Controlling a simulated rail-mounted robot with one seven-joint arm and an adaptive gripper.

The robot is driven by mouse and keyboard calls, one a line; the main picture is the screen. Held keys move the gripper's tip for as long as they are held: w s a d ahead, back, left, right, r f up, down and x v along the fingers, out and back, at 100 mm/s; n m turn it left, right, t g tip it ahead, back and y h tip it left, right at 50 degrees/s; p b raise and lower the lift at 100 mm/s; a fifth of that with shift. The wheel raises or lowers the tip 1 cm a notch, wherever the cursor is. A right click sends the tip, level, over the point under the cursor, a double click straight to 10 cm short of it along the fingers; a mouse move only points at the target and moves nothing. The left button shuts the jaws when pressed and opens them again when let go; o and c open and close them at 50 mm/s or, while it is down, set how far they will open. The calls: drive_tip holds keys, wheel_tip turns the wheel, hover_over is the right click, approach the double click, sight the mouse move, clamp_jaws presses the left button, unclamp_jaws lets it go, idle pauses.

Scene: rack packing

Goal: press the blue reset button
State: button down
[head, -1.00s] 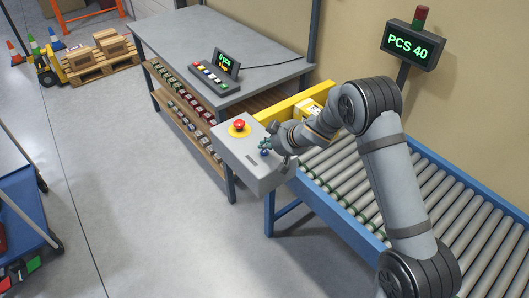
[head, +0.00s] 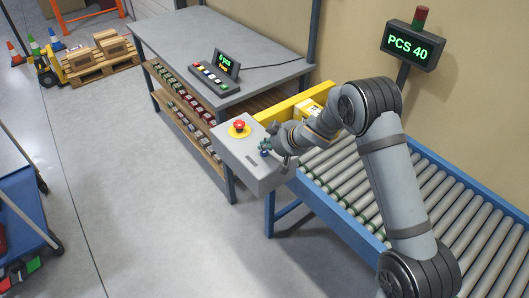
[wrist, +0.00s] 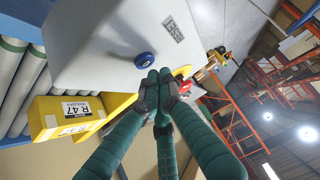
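The blue button (wrist: 145,60) is a round knob on the grey control box (wrist: 95,45). In the head view, the blue button (head: 264,153) is small and partly covered by my fingers. My gripper (head: 267,147) is over the top of the box (head: 235,155), at the button. In the wrist view, the teal fingers of my gripper (wrist: 158,78) are drawn together at their dark tips, with nothing held. The tips appear just beside the button; I cannot tell whether they touch it.
A red mushroom button (head: 239,126) on a yellow base sits on the same box. A yellow carton (wrist: 75,118) lies by the roller conveyor (head: 400,205). A grey workbench (head: 215,50) stands behind. A sign (head: 407,45) reads PCS 40.

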sight(265, 154)
drive_tip(key=shift+f, duration=0.15)
drive_tip(key=shift+f, duration=0.3)
drive_tip(key=shift+f+b, duration=0.4)
drive_tip(key=shift+b, duration=0.2)
drive_tip(key=shift+r, duration=0.1)
idle(0.5)
drive_tip(key=shift+r+p, duration=0.7)
drive_tip(key=shift+p, duration=0.15)
wheel_tip(265, 154, up, 5)
drive_tip(key=p, duration=0.5)
drive_tip(key=shift+r, duration=0.1)
